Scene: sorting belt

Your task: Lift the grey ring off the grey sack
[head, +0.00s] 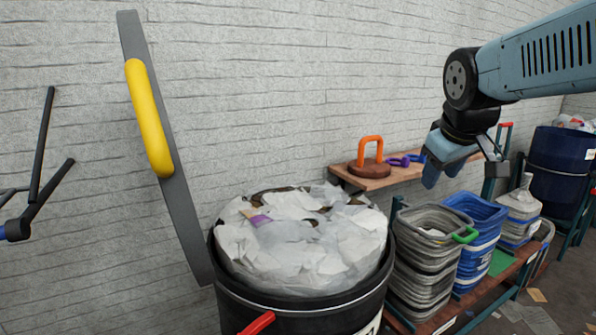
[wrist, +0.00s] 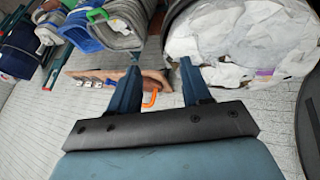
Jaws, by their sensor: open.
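A grey stack (head: 425,275) of soft-looking, ribbed layers stands on the low shelf, right of the black bin. A grey rim (head: 420,216) with a green handle (head: 465,236) tops it, lying on the stack; I take these as the ring and sack, though the layers are hard to tell apart. In the wrist view, the grey stack (wrist: 117,27) is at the top, with the green handle (wrist: 97,15) beside it. My gripper (head: 458,170) is open and empty, above and apart from the stack. Its fingers (wrist: 162,68) show well apart in the wrist view.
A black bin (head: 300,305) holds a pale bag of paper. A tilted grey panel (head: 180,195) with a yellow handle stands at its left. A blue stack (head: 482,235) adjoins the grey one. A wooden shelf (head: 400,177) carries an orange-handled brown disc (head: 368,168).

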